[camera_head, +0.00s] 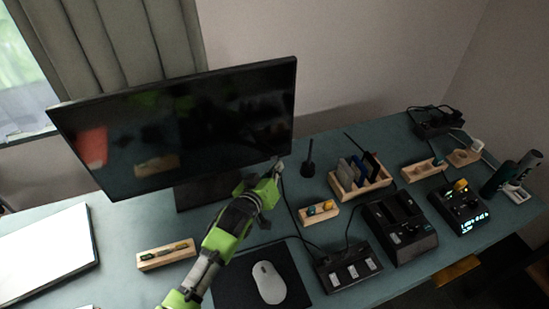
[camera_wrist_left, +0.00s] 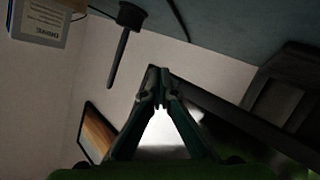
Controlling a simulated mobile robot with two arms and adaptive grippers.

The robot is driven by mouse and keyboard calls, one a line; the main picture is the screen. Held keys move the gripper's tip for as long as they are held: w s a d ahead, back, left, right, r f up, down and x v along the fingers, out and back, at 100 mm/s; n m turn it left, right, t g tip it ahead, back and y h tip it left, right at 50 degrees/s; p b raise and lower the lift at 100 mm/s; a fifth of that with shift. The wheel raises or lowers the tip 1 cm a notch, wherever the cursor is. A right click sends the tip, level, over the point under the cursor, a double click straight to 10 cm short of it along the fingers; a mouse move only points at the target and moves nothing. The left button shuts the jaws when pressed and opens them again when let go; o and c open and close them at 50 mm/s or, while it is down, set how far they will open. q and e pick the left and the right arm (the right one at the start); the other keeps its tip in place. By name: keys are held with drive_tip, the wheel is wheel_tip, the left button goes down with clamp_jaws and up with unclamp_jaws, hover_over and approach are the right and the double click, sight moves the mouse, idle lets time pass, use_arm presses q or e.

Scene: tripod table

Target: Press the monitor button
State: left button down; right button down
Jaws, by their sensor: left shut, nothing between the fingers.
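The black monitor (camera_head: 190,125) stands at the back of the table with its screen dark. My left gripper (camera_head: 277,168) is shut and empty at the monitor's lower right corner. In the left wrist view the fingertips of my left gripper (camera_wrist_left: 160,86) meet just in front of the corner of the monitor's dark frame (camera_wrist_left: 225,118). I cannot tell whether they touch it. No button can be made out; the fingers may hide it. My right gripper is not in view.
A small black upright stick on a base (camera_head: 308,168) stands right of the monitor. Beyond are a wooden organiser (camera_head: 345,192) and several black devices (camera_head: 400,228). A mouse (camera_head: 268,282) lies on a dark pad below my left arm. A wooden pen tray (camera_head: 150,261) lies left.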

use_arm(q)
drive_tip(key=shift+s+d+p, duration=0.25)
drive_tip(key=shift+s+p, duration=0.1)
drive_tip(key=shift+s, duration=0.1)
drive_tip(key=shift+s+d+p, duration=0.3)
drive_tip(key=shift+s, duration=0.45)
drive_tip(key=shift+s+d+p, duration=0.3)
drive_tip(key=shift+s, duration=0.4)
drive_tip(key=shift+s+d+p, duration=0.3)
drive_tip(key=shift+s, duration=0.6)
drive_tip(key=shift+d+f, duration=0.1)
